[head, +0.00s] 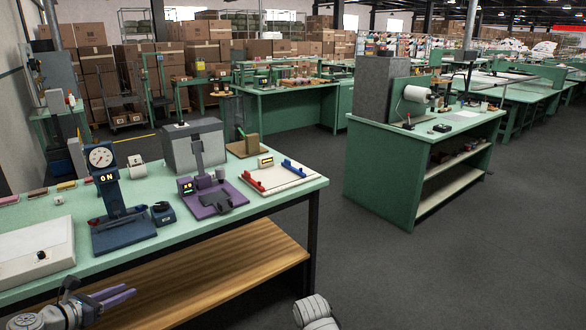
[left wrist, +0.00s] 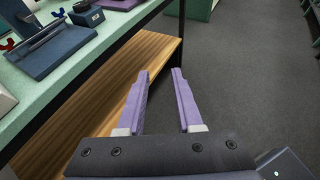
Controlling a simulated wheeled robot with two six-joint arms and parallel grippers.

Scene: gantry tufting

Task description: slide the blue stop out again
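The blue stop (head: 294,167) lies along the right side of a flat white board (head: 277,178) near the right end of the green bench. A red stop (head: 254,182) sits along the board's left side. My left gripper (head: 133,291) has purple fingers and is low at the front of the bench, well left of the board and apart from it. In the left wrist view (left wrist: 160,75) its two fingers are spread with nothing between them. The blue stop is outside the left wrist view. My right gripper is not in view; a grey part of my arm shows at the bottom edge.
Dark floor (head: 400,270) is clear to the right.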

